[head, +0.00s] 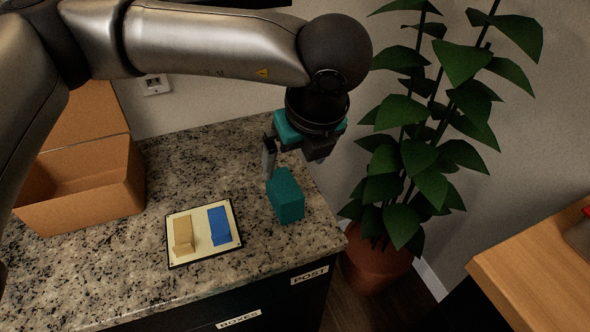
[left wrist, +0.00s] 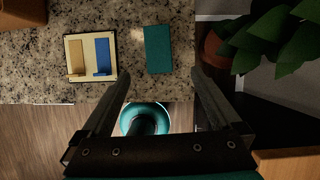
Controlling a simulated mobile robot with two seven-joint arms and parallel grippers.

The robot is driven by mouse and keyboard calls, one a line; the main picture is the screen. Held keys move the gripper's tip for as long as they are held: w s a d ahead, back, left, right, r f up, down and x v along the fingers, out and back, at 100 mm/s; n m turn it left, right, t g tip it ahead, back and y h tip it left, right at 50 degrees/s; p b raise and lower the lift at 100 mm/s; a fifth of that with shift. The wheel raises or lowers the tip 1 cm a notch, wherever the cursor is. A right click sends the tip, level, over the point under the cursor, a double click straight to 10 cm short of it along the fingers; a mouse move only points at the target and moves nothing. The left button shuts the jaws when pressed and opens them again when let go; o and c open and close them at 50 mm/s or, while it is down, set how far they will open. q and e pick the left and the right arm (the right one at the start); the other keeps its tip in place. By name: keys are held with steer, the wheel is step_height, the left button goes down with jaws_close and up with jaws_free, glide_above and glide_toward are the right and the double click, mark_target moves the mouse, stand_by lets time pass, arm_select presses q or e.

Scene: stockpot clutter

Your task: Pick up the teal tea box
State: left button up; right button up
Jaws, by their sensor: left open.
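The teal tea box (head: 286,196) stands upright on the speckled counter, close to its right edge. In the left wrist view, the top of the teal tea box (left wrist: 158,48) shows beyond my fingertips, roughly in line with the gap between them. My left gripper (head: 293,168) is open and empty, with its fingers pointing down. It is above and just behind the box in the head view. In the left wrist view, the left gripper (left wrist: 162,76) shows both fingers apart, with nothing between them. My right gripper is in neither view.
A cream tray (head: 205,255) with a tan block (head: 183,235) and a blue block (head: 219,226) lies left of the box. An open cardboard box (head: 85,205) stands at the counter's left. A potted plant (head: 375,262) stands beyond the counter's right edge. A wooden table (head: 540,270) is at right.

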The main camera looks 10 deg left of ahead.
arm_select(q)
glide_above(285, 185)
steer(key=s+d, duration=0.2)
steer(key=f, duration=0.4)
steer(key=shift+s+a+f, duration=0.15)
steer(key=shift+a, duration=0.05)
steer(key=x, duration=0.3)
steer(key=shift+f+b, duration=0.15)
steer(key=shift+b, duration=0.25)
steer(key=shift+x, duration=0.8)
steer(key=shift+a+f, duration=0.1)
steer(key=shift+f, duration=0.05)
steer(key=shift+w+a+f, duration=0.1)
steer(key=shift+w+f, duration=0.2)
steer(key=shift+b+x, duration=0.3)
steer(key=shift+x, duration=1.9)
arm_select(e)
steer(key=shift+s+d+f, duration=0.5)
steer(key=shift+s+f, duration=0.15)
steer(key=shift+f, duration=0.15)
arm_select(q)
steer(key=shift+a, duration=0.15)
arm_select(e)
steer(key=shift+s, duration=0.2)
arm_select(q)
steer(key=shift+f+b, duration=0.2)
steer(key=shift+b, duration=0.4)
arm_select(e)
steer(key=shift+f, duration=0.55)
